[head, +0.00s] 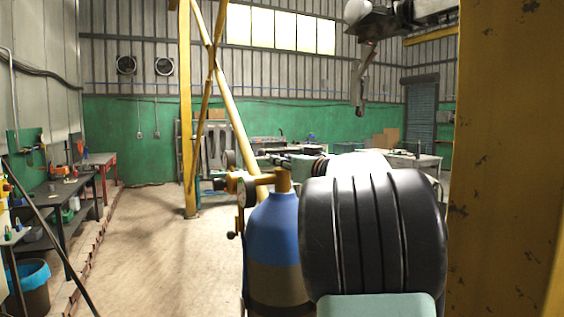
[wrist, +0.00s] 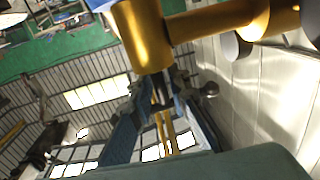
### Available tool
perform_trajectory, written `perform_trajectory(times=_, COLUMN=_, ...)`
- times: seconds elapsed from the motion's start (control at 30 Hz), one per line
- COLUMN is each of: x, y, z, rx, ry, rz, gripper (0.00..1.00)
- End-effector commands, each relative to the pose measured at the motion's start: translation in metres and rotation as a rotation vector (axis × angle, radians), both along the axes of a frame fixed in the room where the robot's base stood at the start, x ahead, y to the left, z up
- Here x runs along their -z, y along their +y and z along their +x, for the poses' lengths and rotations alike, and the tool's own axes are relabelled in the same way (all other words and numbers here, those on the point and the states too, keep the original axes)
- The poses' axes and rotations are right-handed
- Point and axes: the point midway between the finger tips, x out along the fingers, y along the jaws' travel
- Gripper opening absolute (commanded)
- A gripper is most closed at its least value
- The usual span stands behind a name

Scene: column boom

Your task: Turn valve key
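A blue gas cylinder (head: 274,235) stands upright in the lower middle of the head view, with a brass valve (head: 283,180) on top and a round gauge on its left side. The brass valve fills the top middle of the wrist view (wrist: 140,35), with a brass arm running right. The tips of my gripper (wrist: 162,88) are at the valve's end, one on each side of a small grey piece that may be the valve key. I cannot tell whether they touch it. In the head view my gripper is mostly hidden behind my own arm.
A yellow column (head: 510,160) blocks the right edge. A yellow post (head: 186,110) with cross braces stands left of the cylinder. A dark workbench (head: 62,190) and a blue-lined bin (head: 28,280) are at the far left. The floor between is clear.

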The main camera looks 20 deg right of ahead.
Motion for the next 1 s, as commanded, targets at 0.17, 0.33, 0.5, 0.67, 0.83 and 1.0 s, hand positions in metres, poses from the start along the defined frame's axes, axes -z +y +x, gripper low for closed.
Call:
perform_trajectory(times=0.17, x=-0.0001, y=0.0, z=-0.0002, rx=0.0, ry=0.0, rz=0.0, gripper=0.0)
perform_trajectory(times=0.33, x=-0.0006, y=-0.0002, z=-0.0002, rx=-0.002, ry=0.0, rz=0.0, gripper=0.0)
perform_trajectory(times=0.5, x=-0.0034, y=-0.0013, z=0.0006, rx=-0.034, ry=0.004, rz=0.001, gripper=0.0)
perform_trajectory(times=0.67, x=-0.0019, y=-0.0008, z=0.0004, rx=-0.072, ry=0.004, rz=0.0, gripper=0.0)
perform_trajectory(times=0.83, x=0.0002, y=-0.0005, z=-0.0003, rx=-0.088, ry=0.001, rz=0.001, gripper=0.0)
perform_trajectory(times=1.0, x=0.0009, y=-0.0002, z=-0.0003, rx=-0.088, ry=0.001, rz=0.001, gripper=0.0)
